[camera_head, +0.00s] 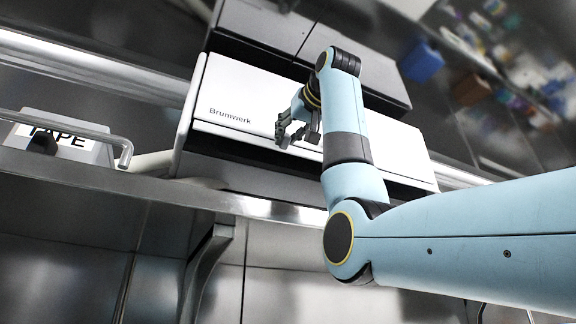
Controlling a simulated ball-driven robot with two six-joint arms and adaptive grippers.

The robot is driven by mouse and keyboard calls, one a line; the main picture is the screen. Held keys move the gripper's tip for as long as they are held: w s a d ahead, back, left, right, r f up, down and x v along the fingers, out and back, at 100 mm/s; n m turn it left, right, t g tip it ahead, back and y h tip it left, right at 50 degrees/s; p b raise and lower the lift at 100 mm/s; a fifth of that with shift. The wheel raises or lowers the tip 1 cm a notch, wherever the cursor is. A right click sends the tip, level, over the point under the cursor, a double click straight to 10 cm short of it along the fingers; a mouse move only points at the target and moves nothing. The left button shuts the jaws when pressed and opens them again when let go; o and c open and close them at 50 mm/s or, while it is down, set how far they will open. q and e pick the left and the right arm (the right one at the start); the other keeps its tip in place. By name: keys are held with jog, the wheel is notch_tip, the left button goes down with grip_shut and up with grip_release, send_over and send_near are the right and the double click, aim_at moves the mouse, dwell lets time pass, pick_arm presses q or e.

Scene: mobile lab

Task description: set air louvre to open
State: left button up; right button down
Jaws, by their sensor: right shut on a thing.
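A white-fronted unit marked Brumwerk (225,85) stands on the steel shelf, tilted in the picture. My right gripper (287,138) is at its front panel, near the lower edge and right of the lettering. Its fingers are shut on a small part there, taken to be the air louvre's control. The fingers and the wrist hide that part, so its shape and setting cannot be seen. My right arm crosses the right half of the unit. My left gripper is not in view.
A box labelled TAPE (75,140) stands at the left behind a metal rail (75,122). A steel shelf edge (150,192) runs below the unit. Dark housing (375,75) sits above the panel. A blue bin (421,63) and blurred items are at the upper right.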

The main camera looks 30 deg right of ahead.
dwell(0.8)
jog(key=c, duration=1.2)
grip_release()
jog(key=shift+o, duration=0.2)
jog(key=s, duration=1.2)
jog(key=shift+a, duration=0.35)
